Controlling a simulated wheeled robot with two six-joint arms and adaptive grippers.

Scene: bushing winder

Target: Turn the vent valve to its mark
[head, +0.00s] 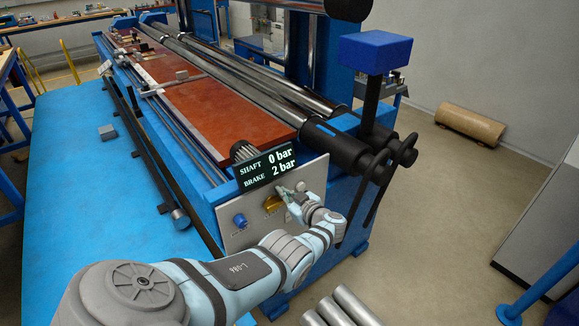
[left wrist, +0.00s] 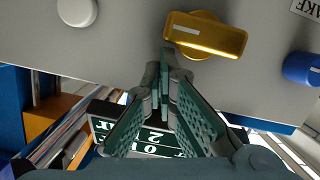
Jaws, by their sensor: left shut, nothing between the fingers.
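The yellow valve handle (head: 272,204), which I take to be the vent valve, sits on the grey panel (head: 236,243) at the machine's end. In the left wrist view the yellow handle (left wrist: 222,40) lies slightly tilted, with a white stripe near one end. No target mark for it can be made out. My left gripper (head: 281,190) is shut and empty at the panel. Its fingertips (left wrist: 165,66) are close by the handle's striped end; I cannot tell whether they touch it. My right gripper is not in view.
A blue knob (head: 240,220) and a white knob (left wrist: 77,12) flank the handle. The display (head: 265,168) above reads SHAFT 0 bar, BRAKE 2 bar. Black levers (head: 372,200) hang to the right. Grey tubes (head: 340,308) lie at the bottom.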

